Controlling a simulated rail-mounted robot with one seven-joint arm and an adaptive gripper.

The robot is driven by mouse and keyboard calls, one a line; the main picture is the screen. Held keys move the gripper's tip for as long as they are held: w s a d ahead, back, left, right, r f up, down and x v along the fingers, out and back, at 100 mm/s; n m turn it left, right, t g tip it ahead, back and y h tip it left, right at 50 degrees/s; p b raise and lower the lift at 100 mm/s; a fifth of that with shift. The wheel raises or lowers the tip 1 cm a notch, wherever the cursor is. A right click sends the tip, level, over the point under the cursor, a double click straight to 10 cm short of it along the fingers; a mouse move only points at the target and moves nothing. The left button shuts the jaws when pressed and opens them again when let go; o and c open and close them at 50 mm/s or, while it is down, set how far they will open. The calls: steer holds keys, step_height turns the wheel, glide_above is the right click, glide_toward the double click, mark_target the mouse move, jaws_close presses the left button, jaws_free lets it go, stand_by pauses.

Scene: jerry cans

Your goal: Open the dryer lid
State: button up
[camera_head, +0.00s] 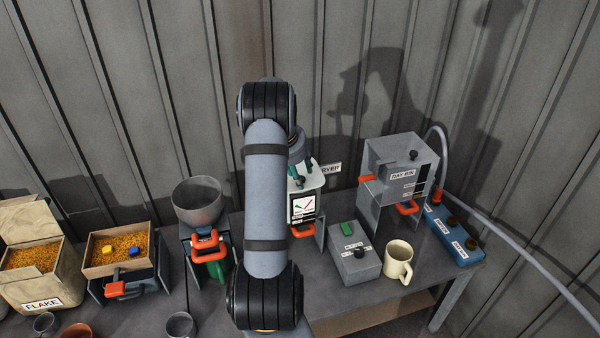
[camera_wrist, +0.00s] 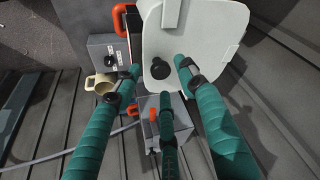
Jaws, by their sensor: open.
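The dryer (camera_head: 305,208) stands against the back wall, partly hidden behind my arm, with a gauge label on its front. Its pale lid (camera_wrist: 205,35) fills the upper middle of the wrist view and appears closed. A black round knob (camera_wrist: 160,68) sits on the lid. My gripper (camera_wrist: 158,76) is open, its green fingers spread around the knob with gaps visible; I cannot tell whether any finger touches the lid. In the head view my gripper (camera_head: 302,168) is just above the dryer, mostly hidden by my arm.
To the right stand a grey control box (camera_head: 354,258), a cream mug (camera_head: 398,262), the day bin (camera_head: 398,165) and a blue block (camera_head: 452,238). To the left are a hopper (camera_head: 198,200) and open boxes of orange pellets (camera_head: 118,250). A hose (camera_head: 520,255) runs at the right.

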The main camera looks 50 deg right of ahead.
steer(key=shift+x, duration=0.85)
steer(key=shift+w+d+r, duration=0.1)
steer(key=shift+c, duration=0.5)
steer(key=shift+r, duration=0.1)
jaws_close()
